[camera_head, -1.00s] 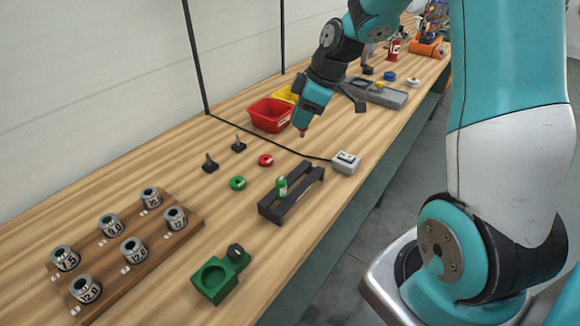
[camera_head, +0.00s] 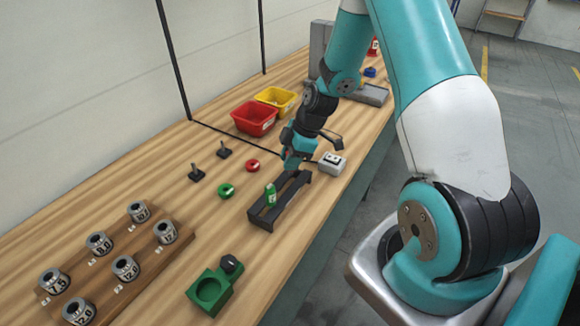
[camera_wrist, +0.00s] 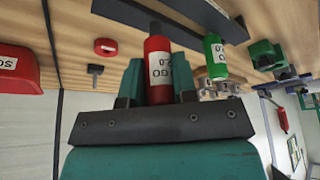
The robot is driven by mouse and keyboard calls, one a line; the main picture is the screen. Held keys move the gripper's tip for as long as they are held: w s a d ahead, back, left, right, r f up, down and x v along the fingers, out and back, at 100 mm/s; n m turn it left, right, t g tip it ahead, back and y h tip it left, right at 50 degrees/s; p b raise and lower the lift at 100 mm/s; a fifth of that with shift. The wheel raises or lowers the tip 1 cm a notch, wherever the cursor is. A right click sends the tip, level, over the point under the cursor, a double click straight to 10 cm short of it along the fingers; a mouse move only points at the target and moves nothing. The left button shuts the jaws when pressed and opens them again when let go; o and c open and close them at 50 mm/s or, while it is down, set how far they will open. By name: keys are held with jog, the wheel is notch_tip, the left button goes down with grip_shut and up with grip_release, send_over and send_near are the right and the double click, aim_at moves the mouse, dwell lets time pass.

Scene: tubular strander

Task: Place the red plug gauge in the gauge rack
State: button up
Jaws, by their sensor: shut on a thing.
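The dark gauge rack (camera_head: 264,219) lies on the bench, with a green plug gauge (camera_head: 271,195) standing in its near end. My gripper (camera_head: 290,166) is at the rack's far end. In the wrist view my gripper (camera_wrist: 157,90) is shut on the red plug gauge (camera_wrist: 158,65), which has a white label. The gauge's dark tip points toward the rack (camera_wrist: 140,12); I cannot tell whether it is in a hole. The green gauge (camera_wrist: 215,60) shows to its right. The red gauge is not clearly visible in the head view.
A grey box (camera_head: 332,163) with a cable is close to the right of my gripper. Red (camera_head: 254,118) and yellow (camera_head: 277,99) bins stand behind. Red (camera_head: 252,166) and green (camera_head: 226,191) rings lie left of the rack. A green fixture (camera_head: 210,291) and wooden ring board (camera_head: 150,262) are nearer.

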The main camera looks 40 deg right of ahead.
jog(key=shift+f+p, duration=0.3)
jog(key=shift+f, duration=1.6)
jog(key=shift+f, duration=0.2)
jog(key=o, duration=1)
jog(key=shift+r, duration=0.1)
jog(key=shift+c, duration=0.2)
jog(key=shift+r, duration=0.1)
